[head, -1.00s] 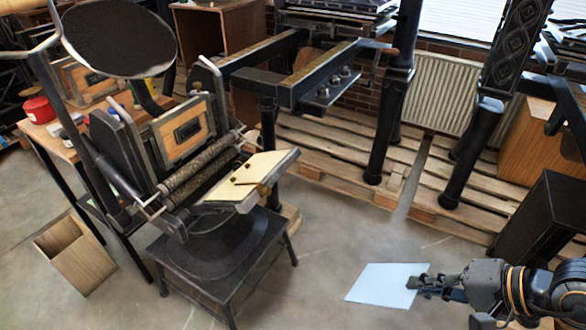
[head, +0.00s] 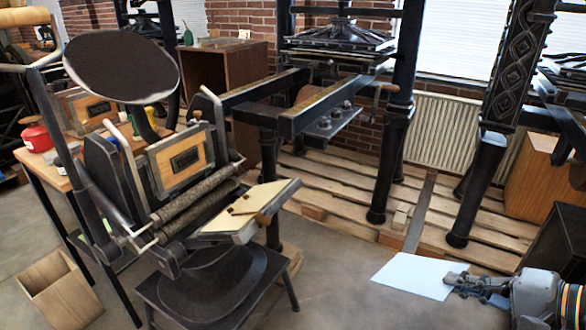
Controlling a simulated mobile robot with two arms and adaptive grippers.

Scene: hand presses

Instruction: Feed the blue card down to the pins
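The light blue card (head: 411,275) is at the lower right, held out flat in front of my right gripper (head: 453,282). The gripper is shut on the card's right edge, and the card appears clear of the floor. The hand press (head: 187,195) stands on a dark stand at the left. Its pale feed board (head: 262,203) slopes toward the right and bears small brown pieces that may be the pins (head: 237,210). The card is well to the right of the board and apart from it. My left gripper is not in view.
A round dark ink disc (head: 120,66) rises above the press. A wooden bin (head: 60,288) stands on the floor at lower left. A larger iron press (head: 340,85) stands on wooden pallets (head: 345,198) behind. Bare floor (head: 345,265) lies between the card and the press stand.

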